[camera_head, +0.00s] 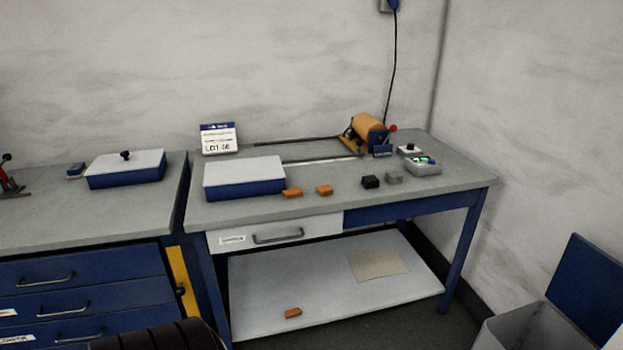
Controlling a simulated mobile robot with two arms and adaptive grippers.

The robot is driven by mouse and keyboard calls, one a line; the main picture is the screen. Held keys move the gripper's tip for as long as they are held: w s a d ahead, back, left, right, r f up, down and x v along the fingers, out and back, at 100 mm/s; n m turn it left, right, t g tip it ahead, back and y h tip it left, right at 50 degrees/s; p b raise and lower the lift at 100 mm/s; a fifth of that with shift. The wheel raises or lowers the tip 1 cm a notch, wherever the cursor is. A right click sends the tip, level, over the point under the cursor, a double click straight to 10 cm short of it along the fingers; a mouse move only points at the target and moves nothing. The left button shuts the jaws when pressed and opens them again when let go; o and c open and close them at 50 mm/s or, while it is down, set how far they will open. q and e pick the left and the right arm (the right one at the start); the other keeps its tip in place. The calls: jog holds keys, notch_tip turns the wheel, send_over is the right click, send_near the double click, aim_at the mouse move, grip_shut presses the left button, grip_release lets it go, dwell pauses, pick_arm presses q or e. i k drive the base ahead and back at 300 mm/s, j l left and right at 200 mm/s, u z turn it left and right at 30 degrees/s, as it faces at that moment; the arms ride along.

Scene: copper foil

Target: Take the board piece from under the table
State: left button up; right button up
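A thin, flat beige piece (377,263), which looks like the board piece, lies on the white lower shelf (330,300) under the right-hand table (440,180). It is toward the right half of the shelf, with clear surface around it. A small orange block (293,313) lies apart from it near the shelf's front edge. Neither of my grippers is in view.
The table's drawer (222,240) is shut above the shelf. A table leg (461,247) stands right of the shelf. A blue drawer cabinet (85,270) stands left. A grey bin (530,328) with a raised blue lid (588,290) is at lower right.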

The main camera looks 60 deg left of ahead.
aim_at(295, 313)
jog(key=u, duration=1.9)
